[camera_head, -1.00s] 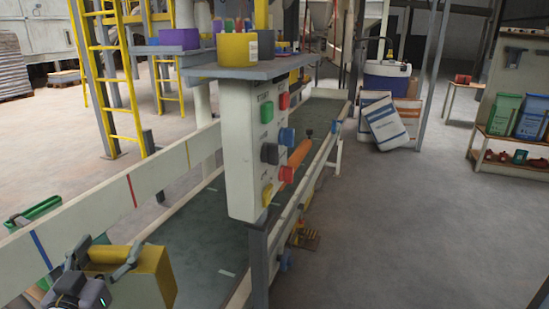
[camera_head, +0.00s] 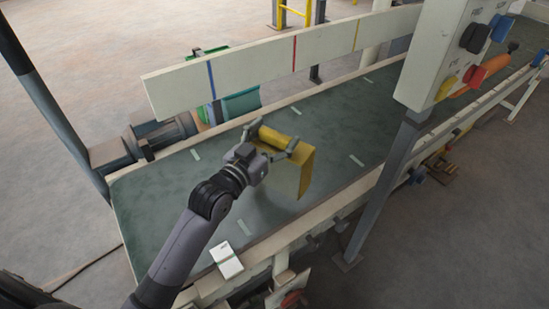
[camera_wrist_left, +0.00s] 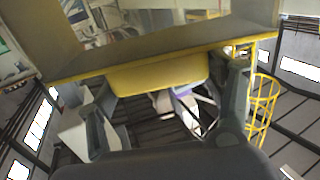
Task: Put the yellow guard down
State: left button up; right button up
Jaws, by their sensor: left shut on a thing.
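The yellow guard (camera_head: 306,172) is a bent yellow sheet with a rounded upper edge. My left gripper (camera_head: 272,145) is shut on that rounded edge and holds the guard over the green conveyor belt (camera_head: 340,125). The sheet hangs down on the right side of the gripper. I cannot tell whether its lower edge touches the belt. In the left wrist view the guard (camera_wrist_left: 160,74) lies across the view between the fingers of my left gripper (camera_wrist_left: 165,100). My right gripper is not in view.
A white side rail (camera_head: 265,62) with blue, red and yellow marks runs behind the belt. A control box (camera_head: 450,50) on a grey post stands at the right. A motor (camera_head: 160,135) sits beyond the belt's left end. A white card (camera_head: 226,260) lies on the near edge.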

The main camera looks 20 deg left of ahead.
aim_at(292, 177)
pick_arm(q)
notch_tip(292, 177, down, 3)
jog(key=shift+b, duration=0.3)
jog(key=shift+f+b, duration=0.5)
jog(key=shift+f, duration=1)
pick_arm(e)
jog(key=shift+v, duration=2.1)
pick_arm(q)
jog(key=shift+f, duration=0.1)
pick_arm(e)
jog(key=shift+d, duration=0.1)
pick_arm(q)
jog(key=o, duration=1.8)
jog(key=shift+f, duration=0.1)
